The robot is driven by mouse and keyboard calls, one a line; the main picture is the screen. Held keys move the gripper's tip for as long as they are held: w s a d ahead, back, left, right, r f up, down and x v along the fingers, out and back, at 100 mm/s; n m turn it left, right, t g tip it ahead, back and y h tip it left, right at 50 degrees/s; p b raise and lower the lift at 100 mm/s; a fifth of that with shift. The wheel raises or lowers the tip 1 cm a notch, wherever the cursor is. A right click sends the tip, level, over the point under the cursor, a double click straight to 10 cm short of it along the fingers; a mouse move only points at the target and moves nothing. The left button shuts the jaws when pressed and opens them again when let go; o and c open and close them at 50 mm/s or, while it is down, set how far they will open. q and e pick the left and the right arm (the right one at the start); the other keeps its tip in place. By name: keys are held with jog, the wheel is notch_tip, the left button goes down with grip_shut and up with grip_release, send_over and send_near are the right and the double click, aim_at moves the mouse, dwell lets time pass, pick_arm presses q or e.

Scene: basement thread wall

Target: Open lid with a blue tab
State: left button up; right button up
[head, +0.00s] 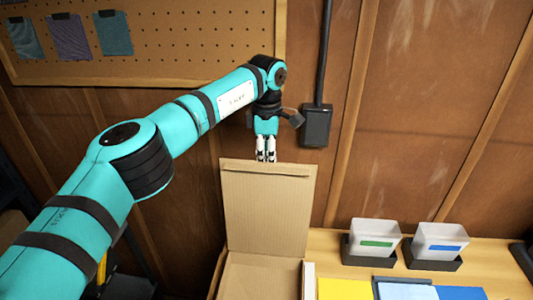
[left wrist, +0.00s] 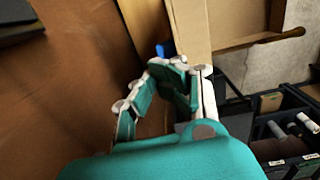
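A cardboard box (head: 262,278) stands low in the middle of the head view. Its lid (head: 268,205) stands raised, roughly upright. A small blue tab (left wrist: 164,49) shows at the cardboard edge in the left wrist view, just beyond my fingertips; in the head view I cannot make it out. My left gripper (head: 266,157) points down at the top edge of the lid. Its fingers look close together, also in the left wrist view (left wrist: 178,72). Whether they hold the tab or only sit beside it is unclear. My right gripper is not in view.
Wood panelling and a pegboard (head: 170,50) are behind, with a dark wall box (head: 316,126) near my left wrist. Two clear bins, one with a green label (head: 376,244) and one with a blue label (head: 443,247), stand on the wooden bench (head: 325,243) to the right.

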pick_arm(q)
jog(key=o, duration=0.4)
notch_tip(320, 180, down, 3)
jog(key=shift+r, duration=0.2)
jog(key=shift+o, duration=0.7)
jog(key=shift+w+f, duration=0.1)
jog(key=shift+w, duration=0.2)
jog(key=shift+w+g, duration=0.1)
jog(key=shift+g, duration=0.2)
notch_tip(320, 180, up, 12)
jog(key=shift+r, duration=0.25)
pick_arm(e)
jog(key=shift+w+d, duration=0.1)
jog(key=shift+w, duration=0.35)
pick_arm(q)
jog(key=shift+w, duration=0.1)
